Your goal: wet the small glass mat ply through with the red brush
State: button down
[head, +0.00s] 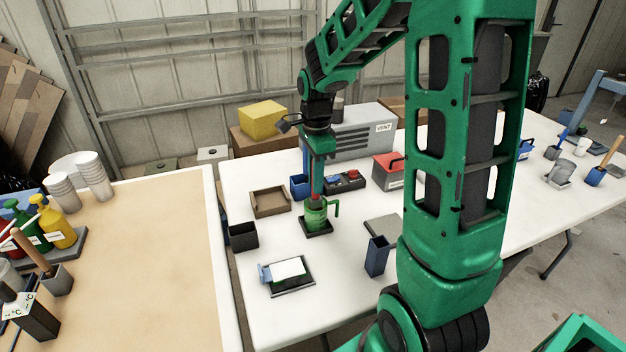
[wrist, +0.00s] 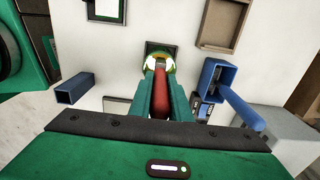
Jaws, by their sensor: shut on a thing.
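My gripper (head: 317,192) is shut on the red brush and points down above the green mug. The brush's red handle (wrist: 160,96) shows between the fingers in the wrist view. Its lower end reaches into the mouth of the green mug (head: 316,215), and its bristles are hidden. The mug stands on a small dark tray (head: 318,232), and a pale yellowish inside shows in the wrist view. The white ply (head: 289,268) lies on a dark-rimmed plate (head: 293,289), nearer the table's front than the mug. It also shows at the top of the wrist view (wrist: 107,7).
A blue upright holder (head: 377,256) stands right of the plate, and a black open box (head: 243,236) stands left of the mug. A brown tray (head: 270,201) and a blue container (head: 299,187) lie behind. White table is bare between the mug and plate.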

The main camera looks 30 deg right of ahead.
jog(key=shift+r, duration=4.45)
jog(key=shift+r, duration=1.4)
